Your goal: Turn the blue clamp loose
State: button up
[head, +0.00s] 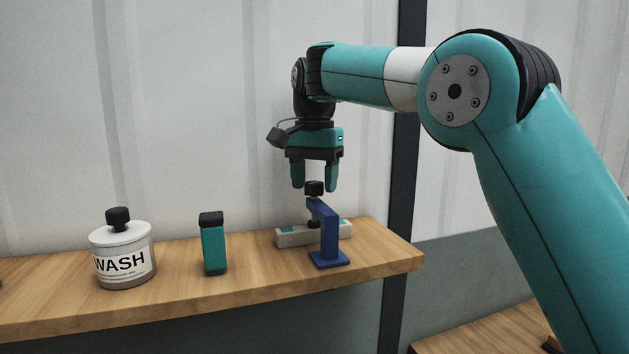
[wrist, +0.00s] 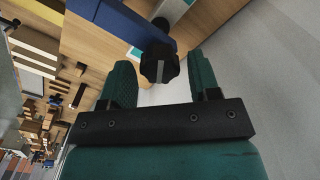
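The blue clamp (head: 327,232) stands upright on the wooden shelf, near its right end. Its black knob (head: 314,188) is on top, and a light bar with green patches (head: 290,237) lies at the clamp, partly hidden behind its frame. My gripper (head: 314,187) points down above the clamp, with its fingers apart on either side of the knob. In the wrist view the black knob (wrist: 159,66) shows between the two green fingers, with gaps at both sides. The blue clamp arm (wrist: 115,22) shows beyond it. No finger clearly touches the knob.
A green block with a black top (head: 213,244) and a white jar labelled WASH (head: 122,255) stand on the wooden shelf (head: 180,292) to the left. A pale wall is close behind. The shelf is bare between the green block and the clamp.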

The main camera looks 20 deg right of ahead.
jog(key=c, duration=0.7)
